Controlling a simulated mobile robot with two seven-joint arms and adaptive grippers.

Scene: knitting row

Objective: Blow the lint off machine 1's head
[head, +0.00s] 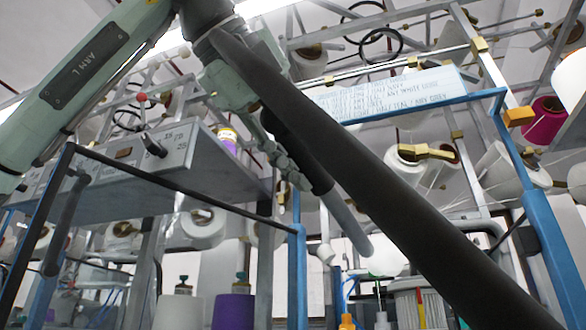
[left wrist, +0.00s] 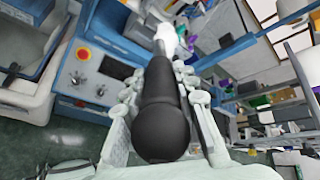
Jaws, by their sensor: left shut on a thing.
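My left gripper (head: 292,172) is in the middle of the head view, shut on a blower. The blower has a black body (head: 305,155) and a grey nozzle (head: 348,222) that slants down to the right. In the left wrist view, the thick black body (left wrist: 160,125) lies between my fingers and narrows toward a pale tip (left wrist: 168,35). A white patch shows by the nozzle's end; I cannot tell whether they touch. I cannot make out lint, or which part is machine 1's head. My right gripper is not in view.
A thick black tube (head: 400,205) crosses the head view in front of the nozzle. A grey box (head: 130,160) stands at left, and blue posts (head: 550,240) at right. Yarn cones (head: 203,227) hang overhead. A control panel (left wrist: 95,80) shows in the left wrist view.

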